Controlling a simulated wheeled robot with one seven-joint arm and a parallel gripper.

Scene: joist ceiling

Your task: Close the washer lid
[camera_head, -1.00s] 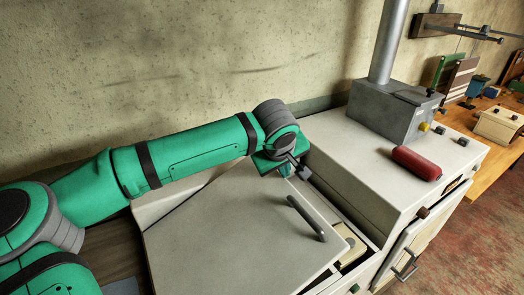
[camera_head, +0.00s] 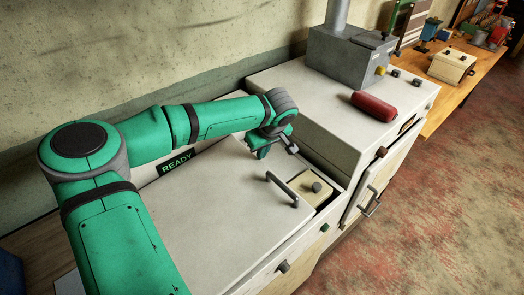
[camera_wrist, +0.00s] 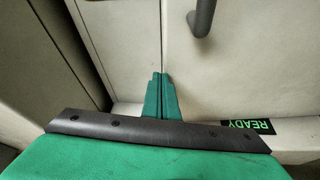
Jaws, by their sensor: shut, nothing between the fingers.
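The washer lid (camera_head: 215,210) is a pale grey panel with a dark bar handle (camera_head: 281,189). It lies flat or nearly flat on the white washer top; I cannot tell if a small gap is left under its edge. The lid (camera_wrist: 245,70) and its handle (camera_wrist: 203,20) also show in the wrist view. My gripper (camera_head: 263,152) is shut and empty, at the lid's back right corner by the seam. In the wrist view my gripper (camera_wrist: 160,92) points at that seam; contact is unclear.
A green READY display (camera_head: 177,163) sits behind the lid. A cream block with a knob (camera_head: 314,192) is right of the handle. A higher white cabinet (camera_head: 300,85) stands to the right, carrying a red cylinder (camera_head: 374,106) and a grey box (camera_head: 345,55). Red floor is open in front.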

